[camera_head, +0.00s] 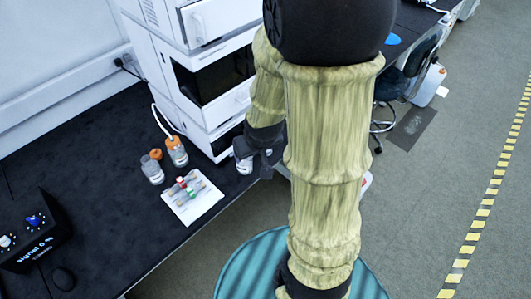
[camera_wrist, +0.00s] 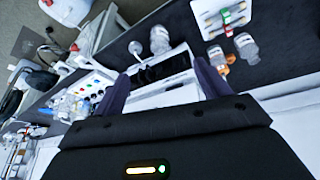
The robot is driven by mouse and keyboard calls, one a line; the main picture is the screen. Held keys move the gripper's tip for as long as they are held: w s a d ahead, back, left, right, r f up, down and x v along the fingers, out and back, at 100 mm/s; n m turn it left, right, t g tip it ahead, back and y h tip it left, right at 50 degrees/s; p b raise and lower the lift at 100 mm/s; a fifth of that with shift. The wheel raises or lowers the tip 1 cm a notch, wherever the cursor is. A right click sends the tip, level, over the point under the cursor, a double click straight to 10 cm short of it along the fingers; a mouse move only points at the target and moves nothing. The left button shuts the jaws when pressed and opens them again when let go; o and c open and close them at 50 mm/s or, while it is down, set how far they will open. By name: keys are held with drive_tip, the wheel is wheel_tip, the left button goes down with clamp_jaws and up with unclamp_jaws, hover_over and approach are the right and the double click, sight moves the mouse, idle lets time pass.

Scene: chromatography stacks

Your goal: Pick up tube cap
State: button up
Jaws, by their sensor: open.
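A white tray (camera_head: 207,203) on the dark bench holds several small tubes with coloured caps. A red cap (camera_head: 181,181) and a green cap (camera_head: 190,192) show on it. In the wrist view, the tray (camera_wrist: 205,33) is at the top right, with the red cap (camera_wrist: 227,17) and green cap (camera_wrist: 241,7). Which cap the task means cannot be told. My gripper (camera_head: 266,166) is to the right of the tray, near the bench edge. In the wrist view my gripper (camera_wrist: 160,72) has its two dark fingers apart, with nothing seen between them.
Two bottles (camera_head: 153,172) (camera_head: 177,155) with orange lids stand just behind the tray. Another small bottle (camera_head: 243,163) is close to my gripper. The stacked white instrument (camera_head: 200,75) rises behind. A black device (camera_head: 35,235) sits at left; the bench between is mostly clear.

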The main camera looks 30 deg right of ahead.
drive_tip(key=w+d+f+t+b, duration=0.2)
drive_tip(key=d+f+t+b, duration=0.1)
drive_tip(key=f, duration=0.5)
drive_tip(key=w+d+f+m+t+b, duration=0.1)
drive_tip(key=d+f+t+b, duration=0.2)
drive_tip(key=f, duration=0.6)
drive_tip(key=w+d+f+t+h+b, duration=0.1)
drive_tip(key=w+d+f+t+b, duration=0.1)
drive_tip(key=d+f+b, duration=0.4)
wheel_tip(320, 180, down, 3)
drive_tip(key=shift+w+f+t+b, duration=0.1)
drive_tip(key=shift+w+t+b, duration=0.3)
drive_tip(key=shift+b, duration=0.1)
drive_tip(key=shift+d, duration=0.1)
drive_tip(key=b+x, duration=0.3)
drive_tip(key=b, duration=0.4)
drive_tip(key=shift+w+d+f, duration=0.15)
drive_tip(key=shift+w+f, duration=0.05)
drive_tip(key=shift+f, duration=0.1)
